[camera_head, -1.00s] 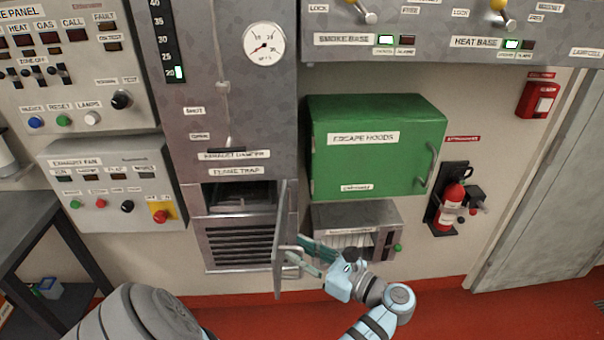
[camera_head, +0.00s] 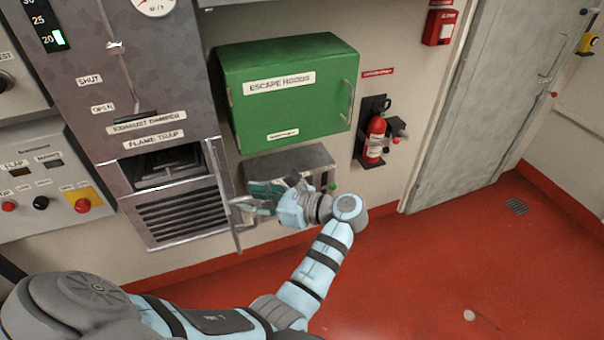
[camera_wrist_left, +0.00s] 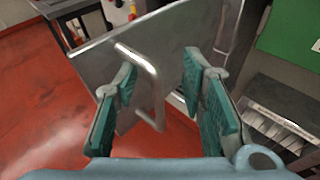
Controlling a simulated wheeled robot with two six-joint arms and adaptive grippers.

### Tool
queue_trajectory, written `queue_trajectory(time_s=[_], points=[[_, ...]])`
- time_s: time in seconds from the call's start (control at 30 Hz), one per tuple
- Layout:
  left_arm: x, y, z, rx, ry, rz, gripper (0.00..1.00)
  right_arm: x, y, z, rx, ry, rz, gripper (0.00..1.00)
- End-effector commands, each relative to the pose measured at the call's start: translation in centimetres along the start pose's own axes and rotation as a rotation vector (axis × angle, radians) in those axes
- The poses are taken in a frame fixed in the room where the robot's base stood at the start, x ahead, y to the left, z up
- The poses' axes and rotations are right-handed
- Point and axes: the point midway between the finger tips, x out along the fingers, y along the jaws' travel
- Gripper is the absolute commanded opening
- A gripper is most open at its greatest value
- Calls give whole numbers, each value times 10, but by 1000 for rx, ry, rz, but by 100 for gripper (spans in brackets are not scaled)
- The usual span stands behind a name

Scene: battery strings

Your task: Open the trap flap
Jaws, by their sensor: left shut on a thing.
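The trap flap (camera_head: 221,188) is a thin metal door at the right side of the flame trap (camera_head: 168,165). It stands swung out, nearly edge-on in the head view, and the dark trap opening shows. In the left wrist view the flap (camera_wrist_left: 180,32) is a grey plate with a bent bar handle (camera_wrist_left: 154,88). My left gripper (camera_head: 252,203) is at the flap's outer side, shut on the handle. Its green-padded fingers (camera_wrist_left: 160,95) stand either side of the bar in the wrist view. My right gripper is not in view.
The green escape hoods cabinet (camera_head: 290,95) is above and right of my left gripper. A small grey box (camera_head: 290,160) hangs below it, close behind the gripper. A fire extinguisher (camera_head: 376,138) is further right. The red floor (camera_head: 430,265) is clear.

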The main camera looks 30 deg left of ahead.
Motion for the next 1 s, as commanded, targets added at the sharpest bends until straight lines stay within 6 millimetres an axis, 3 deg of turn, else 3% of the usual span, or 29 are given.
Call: queue_trajectory(time_s=[0.53,1.0], points=[[-36,-46,-4,-11,-12,-5,29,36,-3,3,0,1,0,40],[-62,-80,-13,-8,-8,-4,29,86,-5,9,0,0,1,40]])
